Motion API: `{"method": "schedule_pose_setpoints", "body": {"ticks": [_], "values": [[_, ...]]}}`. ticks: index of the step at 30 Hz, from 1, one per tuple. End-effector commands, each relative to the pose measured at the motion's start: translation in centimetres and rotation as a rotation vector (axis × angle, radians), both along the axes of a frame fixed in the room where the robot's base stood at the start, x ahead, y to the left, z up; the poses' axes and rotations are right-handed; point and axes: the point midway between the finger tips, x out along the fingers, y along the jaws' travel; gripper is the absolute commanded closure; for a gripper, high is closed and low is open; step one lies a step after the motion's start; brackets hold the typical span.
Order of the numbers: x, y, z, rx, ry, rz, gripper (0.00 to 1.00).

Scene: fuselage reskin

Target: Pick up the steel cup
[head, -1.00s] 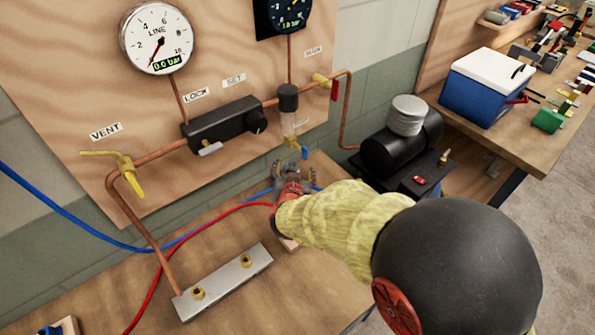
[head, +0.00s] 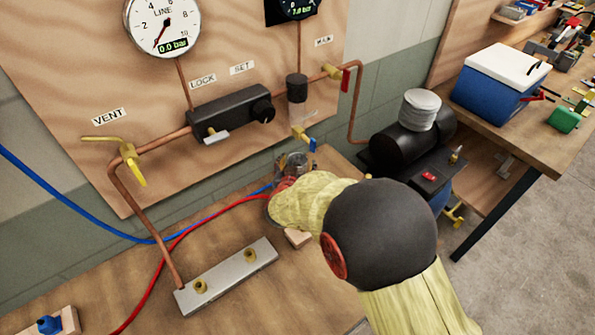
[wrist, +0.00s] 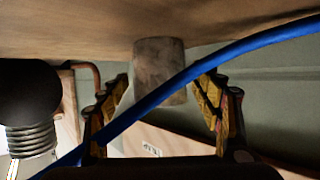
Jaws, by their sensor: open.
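The steel cup (wrist: 157,62) is a dull grey tapered cylinder in the middle of the wrist view, which is upside down. It stands on the wooden bench (wrist: 60,25). My gripper (wrist: 163,90) is open, with one yellow-padded finger to each side of the cup, not visibly closed on it. A blue hose (wrist: 225,58) crosses in front of part of the cup. In the head view my gripper (head: 290,172) is at the back of the bench below the valve line, and my arm and fingers mostly hide the cup.
A metal manifold block (head: 228,275) lies in front on the bench, with a small wooden block (head: 297,238) beside my arm. The panel with the regulator (head: 230,115) rises behind. A black compressor (head: 405,150) stands right.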

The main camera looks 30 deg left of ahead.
Motion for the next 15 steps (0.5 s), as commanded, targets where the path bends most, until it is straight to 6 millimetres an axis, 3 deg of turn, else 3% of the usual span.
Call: {"method": "schedule_pose_setpoints", "body": {"ticks": [7,15], "values": [[0.25,0.10,0.05,0.001,-0.001,0.001,0.36],[0.22,0.10,0.04,0.001,-0.001,0.001,0.51]]}}
